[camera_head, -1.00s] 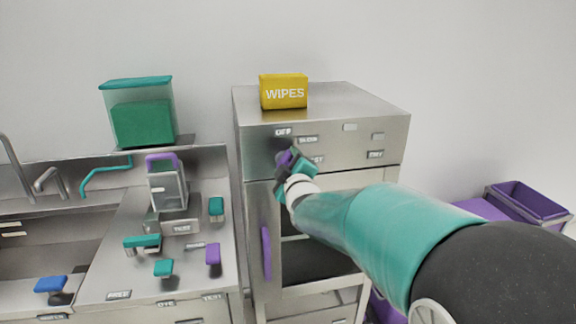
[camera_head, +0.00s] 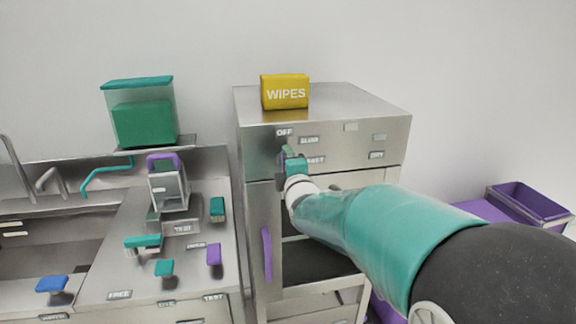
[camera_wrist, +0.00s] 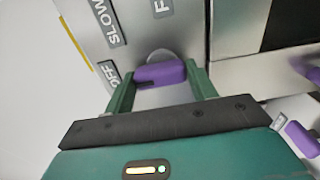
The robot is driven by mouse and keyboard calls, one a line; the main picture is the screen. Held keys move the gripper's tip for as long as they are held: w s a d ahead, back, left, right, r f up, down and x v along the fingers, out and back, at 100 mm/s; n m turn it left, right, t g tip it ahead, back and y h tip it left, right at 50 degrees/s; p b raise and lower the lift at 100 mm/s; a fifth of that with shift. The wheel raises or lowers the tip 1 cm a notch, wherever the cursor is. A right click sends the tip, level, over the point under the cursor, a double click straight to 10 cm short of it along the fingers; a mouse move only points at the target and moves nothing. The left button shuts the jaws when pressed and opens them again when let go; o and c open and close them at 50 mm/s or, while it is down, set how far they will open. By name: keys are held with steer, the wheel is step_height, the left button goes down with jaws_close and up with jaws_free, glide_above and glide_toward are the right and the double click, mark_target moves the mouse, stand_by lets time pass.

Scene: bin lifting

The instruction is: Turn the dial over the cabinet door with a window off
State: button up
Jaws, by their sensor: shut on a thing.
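The purple dial (camera_wrist: 160,73) sits on the cabinet's front panel, on a round grey hub. An OFF label (camera_wrist: 108,75) and a SLOW label (camera_wrist: 107,23) lie around it. My gripper (camera_wrist: 160,86) is shut on the dial, one green finger at each end of it. In the head view my gripper (camera_head: 290,158) covers most of the dial, below the OFF label (camera_head: 284,132). The cabinet door (camera_head: 262,205) with a dark window is below, partly behind my arm. I cannot tell exactly where the dial points.
A yellow WIPES box (camera_head: 285,92) stands on the cabinet top (camera_head: 340,100). A counter with several coloured knobs and a teal-lidded clear container (camera_head: 138,115) is at the left. A purple handle (camera_head: 267,254) sticks out from the door. A purple bin (camera_head: 528,202) stands at the right.

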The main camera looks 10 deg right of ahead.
stand_by(0.3)
steer(key=o, duration=1)
steer(key=shift+s, duration=0.15)
steer(key=s, duration=1.3)
steer(key=shift+s, duration=0.25)
steer(key=s+f+m+g, duration=0.3)
steer(key=s+m+g, duration=0.1)
steer(key=s+m, duration=0.2)
steer(key=s+f+m+g, duration=0.3)
steer(key=s+m, duration=0.3)
steer(key=s, duration=0.2)
steer(key=s+f+m+g, duration=0.3)
steer(key=s+m+g, duration=0.2)
steer(key=s+m, duration=0.1)
steer(key=shift+s+d+f, duration=0.1)
steer(key=shift+s+f, duration=0.05)
steer(key=shift+s, duration=0.3)
steer(key=shift+s+d+f, duration=0.1)
steer(key=shift+s, duration=0.35)
